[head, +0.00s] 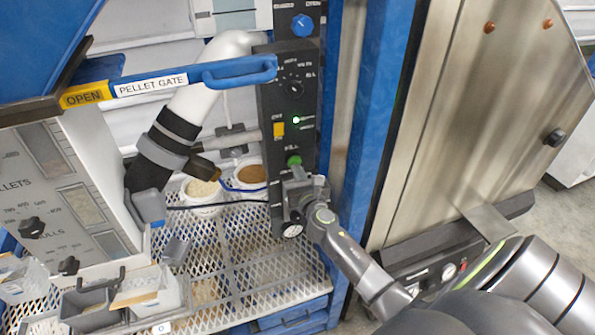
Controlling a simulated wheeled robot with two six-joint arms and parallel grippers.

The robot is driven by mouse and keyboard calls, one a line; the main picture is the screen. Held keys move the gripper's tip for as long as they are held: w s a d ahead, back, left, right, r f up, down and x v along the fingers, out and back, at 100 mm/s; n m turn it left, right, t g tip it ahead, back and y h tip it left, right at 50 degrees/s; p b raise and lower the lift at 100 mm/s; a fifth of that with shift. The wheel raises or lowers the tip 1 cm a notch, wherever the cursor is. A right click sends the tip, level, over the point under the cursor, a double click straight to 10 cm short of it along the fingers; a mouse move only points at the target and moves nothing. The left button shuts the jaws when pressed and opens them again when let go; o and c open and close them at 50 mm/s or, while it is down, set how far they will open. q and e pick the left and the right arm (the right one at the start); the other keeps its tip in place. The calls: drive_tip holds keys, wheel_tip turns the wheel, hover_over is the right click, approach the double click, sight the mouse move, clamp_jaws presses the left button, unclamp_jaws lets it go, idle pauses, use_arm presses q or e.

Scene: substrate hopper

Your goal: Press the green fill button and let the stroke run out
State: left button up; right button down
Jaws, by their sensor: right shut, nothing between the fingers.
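The green fill button (294,161) sits low on a dark upright control panel (288,100), under a "FILL" label. My right gripper (293,176) is shut and empty. Its tip is right at the lower edge of the button, and the arm reaches in from the lower right. I cannot tell whether the tip touches the button or how far the button is pressed. A small green light (296,120) glows higher on the panel, beside a yellow switch (278,129).
A blue pellet gate handle (240,72) juts out left of the panel. Two white tubs, one with pale contents (201,190) and one with brown (252,174), stand on the mesh shelf (245,250). A steel cabinet (470,110) stands at the right.

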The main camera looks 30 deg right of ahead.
drive_tip(key=shift+w+d, duration=0.1)
drive_tip(key=shift+w, duration=0.15)
